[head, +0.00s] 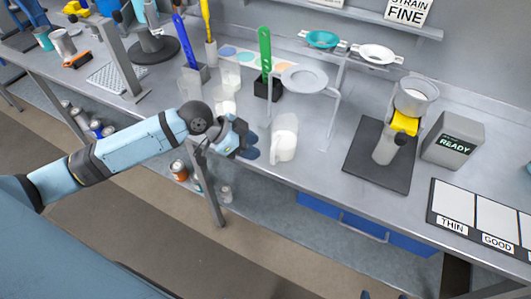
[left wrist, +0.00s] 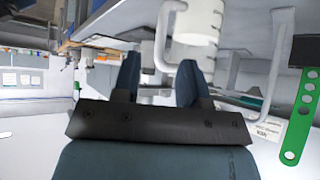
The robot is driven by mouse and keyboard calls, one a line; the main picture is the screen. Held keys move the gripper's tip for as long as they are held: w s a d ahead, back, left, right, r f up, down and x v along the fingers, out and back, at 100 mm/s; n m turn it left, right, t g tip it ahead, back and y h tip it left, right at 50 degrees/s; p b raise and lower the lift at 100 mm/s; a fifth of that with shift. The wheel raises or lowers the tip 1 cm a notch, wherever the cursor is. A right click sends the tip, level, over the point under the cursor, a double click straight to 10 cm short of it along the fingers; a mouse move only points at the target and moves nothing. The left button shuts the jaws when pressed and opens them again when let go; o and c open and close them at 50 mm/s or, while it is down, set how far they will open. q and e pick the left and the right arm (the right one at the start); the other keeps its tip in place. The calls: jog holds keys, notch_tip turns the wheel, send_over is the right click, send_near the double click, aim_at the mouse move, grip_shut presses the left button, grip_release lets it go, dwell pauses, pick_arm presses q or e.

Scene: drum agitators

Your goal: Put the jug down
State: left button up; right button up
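The jug (head: 285,139) is a whitish, translucent vessel. It appears upright at the bench's front edge, right of my left gripper; whether its base touches the bench is hard to tell. My left gripper (head: 247,144) is beside it, on its handle side. In the left wrist view, the jug (left wrist: 198,24) is at the top, with its white handle (left wrist: 161,38) beyond the gap between my left fingers (left wrist: 158,80). These fingers are apart and do not visibly grip the handle. Two dark tips of my right gripper (head: 380,296) barely show at the bottom edge, apart.
A clear stand (head: 333,108) with a plate is behind the jug. A black block with a green paddle (head: 265,50) and another clear jug (head: 226,100) stand nearby. A dark mat (head: 362,159) bears a funnel device at right. Bare bench lies between the jug and mat.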

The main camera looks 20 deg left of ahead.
pick_arm(q)
jog(key=s+d+f+n+t+y, duration=0.2)
jog(key=s+f+n+t, duration=0.1)
jog(key=s+f, duration=0.5)
jog(key=s+d+f+n+t+y, duration=0.2)
jog(key=s+f+n, duration=0.3)
jog(key=s+f, duration=0.4)
jog(key=shift+d+f+n+t, duration=0.3)
jog(key=shift+d+f+t, duration=0.15)
jog(key=shift+d+t, duration=0.2)
jog(key=shift+s, duration=0.1)
